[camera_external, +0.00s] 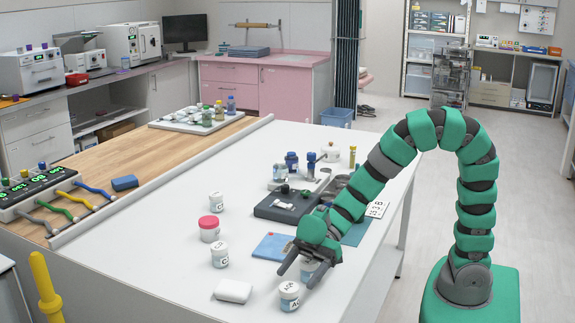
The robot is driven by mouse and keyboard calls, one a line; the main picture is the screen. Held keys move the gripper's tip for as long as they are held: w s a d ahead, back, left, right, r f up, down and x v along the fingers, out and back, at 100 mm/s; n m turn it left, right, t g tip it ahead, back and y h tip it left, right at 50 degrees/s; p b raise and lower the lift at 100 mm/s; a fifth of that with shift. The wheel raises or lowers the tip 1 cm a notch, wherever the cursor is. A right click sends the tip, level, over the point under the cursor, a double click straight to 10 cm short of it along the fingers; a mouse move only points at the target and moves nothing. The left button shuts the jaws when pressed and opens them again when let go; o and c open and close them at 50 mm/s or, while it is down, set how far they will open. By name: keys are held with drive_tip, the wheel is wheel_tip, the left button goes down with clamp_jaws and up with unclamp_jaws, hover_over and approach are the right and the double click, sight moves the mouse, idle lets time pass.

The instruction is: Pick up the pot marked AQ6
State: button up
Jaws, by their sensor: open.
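A white-lidded pot (289,296) stands at the near edge of the white table. The writing on its lid and side seems to start with "AQ", but the rest is too small to read surely. My gripper (299,278) is open just above and behind this pot, its fingers pointing down toward the front left. Another pot (308,268) stands at the fingers, partly hidden by them; I cannot tell its label or whether they touch it. Two more white-lidded pots, one in front (220,255) and one farther back (216,202), have labels starting with "C".
A pink-lidded jar (209,229) and a white block (233,290) stand on the left.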

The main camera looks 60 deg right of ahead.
sight(292, 285)
drive_tip(key=b+x, duration=0.1)
drive_tip(key=x, duration=0.1)
drive_tip(key=b+x, duration=0.1)
drive_tip(key=x, duration=0.1)
drive_tip(key=shift+s+a+f, duration=0.15)
drive_tip(key=shift+s, duration=0.05)
drive_tip(key=shift+w+a+b, duration=0.15)
drive_tip(key=shift+a+b, duration=0.15)
drive_tip(key=shift+a, duration=0.05)
drive_tip(key=c, duration=1.1)
